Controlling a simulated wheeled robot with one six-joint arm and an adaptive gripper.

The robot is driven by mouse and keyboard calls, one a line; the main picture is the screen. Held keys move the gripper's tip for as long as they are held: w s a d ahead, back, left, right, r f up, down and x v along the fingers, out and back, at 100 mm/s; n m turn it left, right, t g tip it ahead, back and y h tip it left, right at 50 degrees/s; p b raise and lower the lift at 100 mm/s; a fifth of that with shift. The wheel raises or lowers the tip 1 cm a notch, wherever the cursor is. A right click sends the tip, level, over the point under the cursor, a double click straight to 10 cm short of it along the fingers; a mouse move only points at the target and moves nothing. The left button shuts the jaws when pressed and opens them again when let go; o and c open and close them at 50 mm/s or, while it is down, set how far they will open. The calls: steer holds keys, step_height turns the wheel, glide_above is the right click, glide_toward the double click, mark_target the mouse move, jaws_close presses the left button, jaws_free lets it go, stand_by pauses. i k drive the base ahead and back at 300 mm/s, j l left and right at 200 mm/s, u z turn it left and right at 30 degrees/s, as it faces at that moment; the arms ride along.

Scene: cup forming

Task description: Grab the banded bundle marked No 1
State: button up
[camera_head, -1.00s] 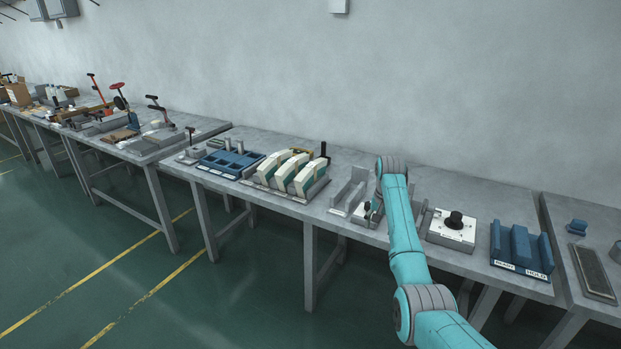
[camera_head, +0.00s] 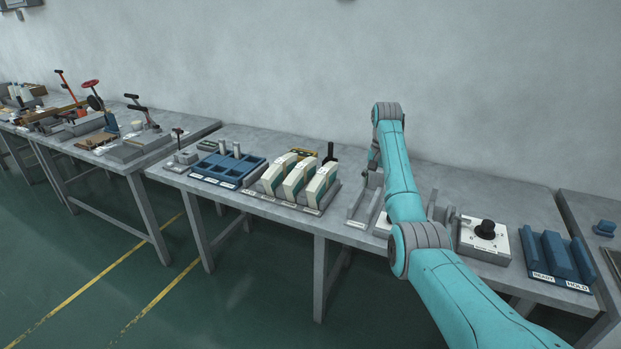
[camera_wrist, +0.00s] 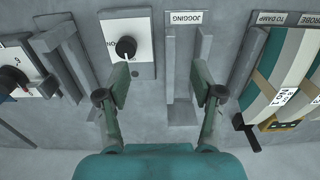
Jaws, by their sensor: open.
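Three white-and-green banded bundles stand side by side in a rack (camera_head: 313,211) on the middle table, left of my arm in the head view. In the wrist view a bundle (camera_wrist: 270,75) at the right edge has a small tag that seems to read No 1; part of the bundle is cut off. The rightmost bundle (camera_head: 322,183) in the head view is closest to my arm; its tag is too small to read there. My gripper (camera_wrist: 160,88) is open and empty, apart from the bundles, over the grey fixture labelled JOGGING. In the head view it is mostly hidden by my arm.
The JOGGING fixture (camera_wrist: 183,100) has upright walls. A white box with a black knob (camera_head: 485,236) and a blue READY/HOLD rack (camera_head: 553,255) are to the right. A blue tray with posts (camera_head: 226,172) is left of the bundles. A black upright handle (camera_head: 330,151) stands behind them.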

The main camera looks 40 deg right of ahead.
mark_target(323, 180)
steer(key=i, duration=0.85)
steer(key=i+l, duration=0.15)
